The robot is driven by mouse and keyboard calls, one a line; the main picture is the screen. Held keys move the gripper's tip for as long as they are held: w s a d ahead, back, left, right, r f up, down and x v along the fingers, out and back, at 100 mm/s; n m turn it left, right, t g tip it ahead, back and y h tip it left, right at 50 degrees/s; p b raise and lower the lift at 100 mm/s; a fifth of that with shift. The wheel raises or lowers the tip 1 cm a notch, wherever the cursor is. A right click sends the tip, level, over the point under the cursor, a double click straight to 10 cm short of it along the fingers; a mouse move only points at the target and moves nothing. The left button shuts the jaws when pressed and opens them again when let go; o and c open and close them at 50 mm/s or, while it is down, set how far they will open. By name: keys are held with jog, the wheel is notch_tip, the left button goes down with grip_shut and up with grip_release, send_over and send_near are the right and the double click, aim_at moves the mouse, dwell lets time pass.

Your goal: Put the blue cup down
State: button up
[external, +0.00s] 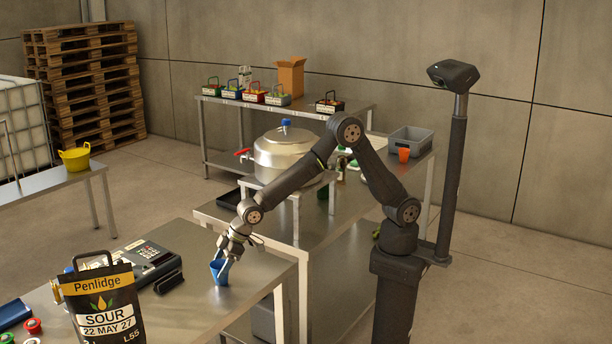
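The blue cup (219,272) is at the right part of the front steel table (240,290), near its edge. It looks upright, and its base appears to be at or just above the tabletop; I cannot tell whether it touches. My gripper (224,262) points down at the cup, with its fingers at the cup's rim. The fingers are small here, and whether they are closed on the rim is not clear.
A steel pot (285,155) stands behind on another table.

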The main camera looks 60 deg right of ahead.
jog(key=shift+o, duration=0.7)
jog(key=shift+r, duration=0.3)
jog(key=v, duration=1.1)
jog(key=shift+s+d+r, duration=0.15)
jog(key=shift+d+r, duration=0.05)
jog(key=shift+r, duration=0.1)
jog(key=x, duration=1.2)
jog(key=shift+f, duration=0.3)
notch_tip(320, 180, up, 2)
jog(key=shift+r, duration=0.35)
